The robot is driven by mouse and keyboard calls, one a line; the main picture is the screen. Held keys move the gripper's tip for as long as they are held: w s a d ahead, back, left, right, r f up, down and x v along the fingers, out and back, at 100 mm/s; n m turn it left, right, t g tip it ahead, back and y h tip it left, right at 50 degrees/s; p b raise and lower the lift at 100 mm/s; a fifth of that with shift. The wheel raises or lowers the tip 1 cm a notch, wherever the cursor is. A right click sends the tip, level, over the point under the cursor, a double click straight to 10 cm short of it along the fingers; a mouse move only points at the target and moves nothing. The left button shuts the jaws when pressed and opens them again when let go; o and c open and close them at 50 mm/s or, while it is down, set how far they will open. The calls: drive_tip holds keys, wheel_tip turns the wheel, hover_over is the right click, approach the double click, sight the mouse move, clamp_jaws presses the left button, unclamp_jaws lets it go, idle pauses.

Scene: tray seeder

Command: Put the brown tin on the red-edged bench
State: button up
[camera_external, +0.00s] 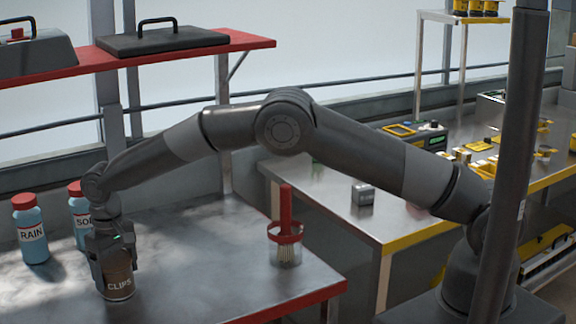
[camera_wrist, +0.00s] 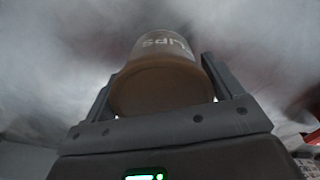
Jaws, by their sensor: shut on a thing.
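The brown tin (camera_external: 117,284), marked "CLIPS", is upright at the left of the red-edged bench (camera_external: 200,240). My gripper (camera_external: 112,268) points down from above and is shut on the tin, with a finger on each side. In the wrist view the tin (camera_wrist: 160,85) fills the space between the two fingers. The tin's base is on or very close to the bench top; I cannot tell for sure whether it touches.
Two blue bottles with red caps (camera_external: 30,228) stand behind and left of the tin. A red-handled holder (camera_external: 286,235) stands near the bench's right side. A red shelf (camera_external: 150,58) runs above. A yellow-edged bench (camera_external: 330,190) is to the right. The bench middle is clear.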

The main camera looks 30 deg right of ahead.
drive_tip(key=o, duration=1)
drive_tip(key=shift+f, duration=0.15)
wheel_tip(320, 180, up, 12)
drive_tip(key=shift+r, duration=0.2)
